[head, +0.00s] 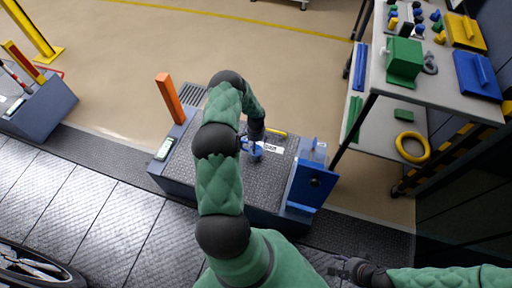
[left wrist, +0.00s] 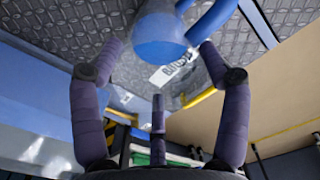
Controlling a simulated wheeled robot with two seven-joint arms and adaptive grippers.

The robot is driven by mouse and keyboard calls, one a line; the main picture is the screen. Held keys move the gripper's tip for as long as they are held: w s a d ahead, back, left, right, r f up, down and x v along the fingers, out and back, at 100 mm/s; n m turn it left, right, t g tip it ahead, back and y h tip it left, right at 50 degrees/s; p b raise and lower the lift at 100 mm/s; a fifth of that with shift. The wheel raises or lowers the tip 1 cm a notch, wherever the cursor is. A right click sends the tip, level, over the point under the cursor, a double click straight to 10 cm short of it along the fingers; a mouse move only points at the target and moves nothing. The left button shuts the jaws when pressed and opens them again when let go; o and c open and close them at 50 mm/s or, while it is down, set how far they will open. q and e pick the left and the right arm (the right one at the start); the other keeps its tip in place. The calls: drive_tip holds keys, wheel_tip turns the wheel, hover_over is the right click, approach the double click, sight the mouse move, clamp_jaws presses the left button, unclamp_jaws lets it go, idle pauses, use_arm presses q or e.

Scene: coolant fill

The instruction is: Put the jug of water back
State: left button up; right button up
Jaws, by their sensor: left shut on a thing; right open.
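The blue water jug (head: 256,151) is low over the dark textured platform (head: 185,172), partly hidden by my left arm in the head view. In the left wrist view the jug (left wrist: 160,38) shows its rounded blue body and handle between the fingers. A white label with dark letters (head: 272,148) is right beside the jug. I cannot tell whether the jug touches the platform. My right gripper (head: 342,268) is open and empty at the bottom, away from the jug.
A blue box-like unit (head: 311,181) stands on the platform's right. An orange post (head: 170,98) and a small handheld device (head: 165,149) are on its left. A yellow bar (head: 276,132) lies behind. A shelf cart (head: 380,150) with coloured parts and a yellow ring (head: 427,147) stands at right.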

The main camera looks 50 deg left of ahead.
use_arm(q)
drive_tip(key=shift+f+b, duration=0.45)
drive_tip(key=shift+f, duration=0.75)
drive_tip(key=o, duration=1.7)
drive_tip(key=shift+d+f, duration=0.1)
wheel_tip(320, 180, up, 12)
drive_tip(key=p, duration=0.5)
